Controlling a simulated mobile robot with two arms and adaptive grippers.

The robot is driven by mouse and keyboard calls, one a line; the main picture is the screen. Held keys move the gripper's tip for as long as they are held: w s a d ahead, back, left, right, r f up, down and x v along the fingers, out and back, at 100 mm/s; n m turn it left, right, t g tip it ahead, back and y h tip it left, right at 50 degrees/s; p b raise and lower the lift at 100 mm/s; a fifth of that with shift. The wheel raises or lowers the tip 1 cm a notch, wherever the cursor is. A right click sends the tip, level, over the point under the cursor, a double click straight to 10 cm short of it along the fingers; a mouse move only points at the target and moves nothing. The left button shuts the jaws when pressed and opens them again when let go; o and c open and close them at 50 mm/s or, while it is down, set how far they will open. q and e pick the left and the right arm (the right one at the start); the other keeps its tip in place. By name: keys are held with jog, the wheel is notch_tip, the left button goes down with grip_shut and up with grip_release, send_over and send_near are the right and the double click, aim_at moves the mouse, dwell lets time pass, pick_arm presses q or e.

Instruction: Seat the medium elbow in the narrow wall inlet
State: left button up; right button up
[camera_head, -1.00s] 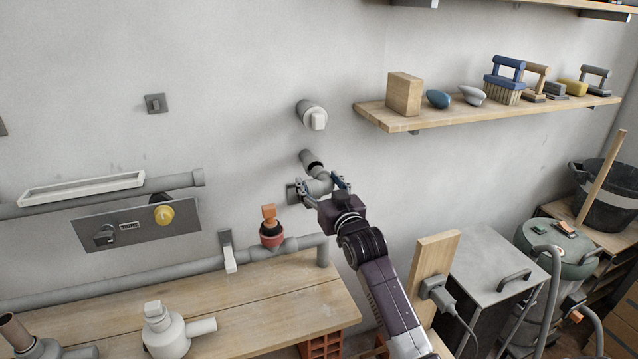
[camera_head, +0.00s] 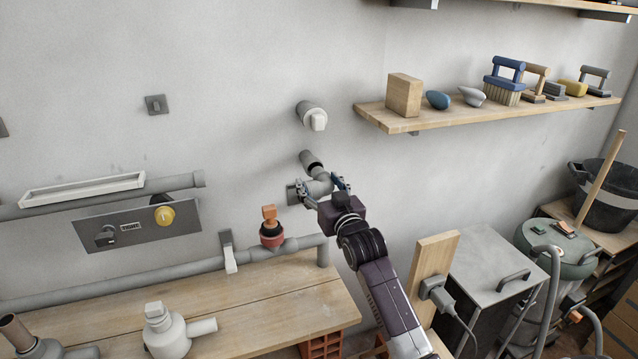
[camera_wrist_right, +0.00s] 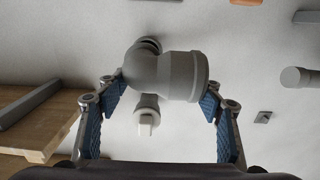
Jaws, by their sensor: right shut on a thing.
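The grey medium elbow (camera_head: 319,187) is held at the wall by my right gripper (camera_head: 325,187), which is shut on it. In the right wrist view the elbow (camera_wrist_right: 160,76) sits between my blue-padded fingers (camera_wrist_right: 160,100), its wide socket turned to the right. A grey wall inlet with a dark ring (camera_head: 311,161) sticks out just above the elbow in the head view. The elbow meets or overlaps this inlet in the picture. I cannot tell whether it is pushed fully in, as the join is partly hidden. My left gripper is not in view.
A wall fitting with a white end (camera_head: 313,116) sits above. A pipe with a red and orange valve (camera_head: 270,232) runs over the wooden bench (camera_head: 265,306) at lower left. A shelf (camera_head: 470,117) with brushes is at upper right. The wall between is clear.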

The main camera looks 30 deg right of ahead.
jog(key=shift+p, duration=0.35)
jog(key=shift+w, duration=0.15)
jog(key=shift+b+x, duration=0.5)
jog(key=shift+x, duration=0.9)
jog(key=shift+r+p, duration=0.1)
jog(key=shift+p, duration=0.4)
jog(key=shift+w, duration=0.15)
dwell(0.4)
